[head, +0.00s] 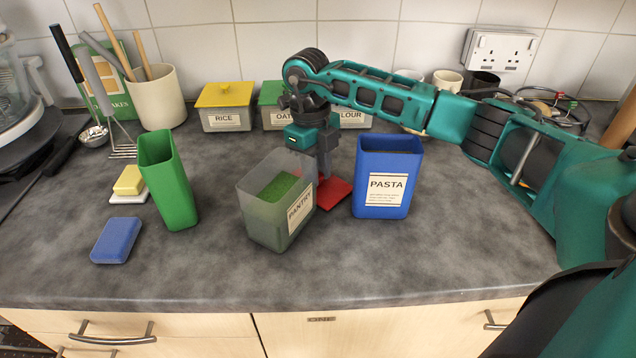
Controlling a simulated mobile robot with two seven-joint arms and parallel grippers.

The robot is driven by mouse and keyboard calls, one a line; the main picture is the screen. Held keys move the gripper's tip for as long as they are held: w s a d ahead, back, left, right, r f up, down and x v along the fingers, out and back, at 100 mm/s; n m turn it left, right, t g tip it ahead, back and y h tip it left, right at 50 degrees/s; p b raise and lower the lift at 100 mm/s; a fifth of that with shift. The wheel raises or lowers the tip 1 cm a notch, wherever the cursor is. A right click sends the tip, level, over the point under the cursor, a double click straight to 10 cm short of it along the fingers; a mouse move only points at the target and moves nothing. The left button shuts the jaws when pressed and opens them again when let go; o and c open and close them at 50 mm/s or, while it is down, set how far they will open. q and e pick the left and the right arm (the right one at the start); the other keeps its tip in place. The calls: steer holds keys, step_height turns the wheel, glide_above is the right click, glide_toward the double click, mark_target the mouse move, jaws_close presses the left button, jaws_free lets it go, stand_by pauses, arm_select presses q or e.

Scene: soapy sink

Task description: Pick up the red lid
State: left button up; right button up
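The red lid (335,194) is on or just above the grey counter, between a translucent container with green contents (262,212) and the blue PASTA container (383,190). My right gripper (323,172) points down over the lid's back left part, with its fingertips at or very near the lid. The translucent container hides part of the lid's left side. The fingers look close together, but I cannot tell whether they grip the lid. My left gripper is not in view.
A tall green container (167,181) stands to the left, with a blue block (116,240) and a yellow sponge (130,181) near it. The yellow-lidded RICE box (225,108) and other lidded boxes stand along the back. The front strip of counter is clear.

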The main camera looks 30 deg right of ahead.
jaws_close()
steer(key=shift+r, duration=0.1)
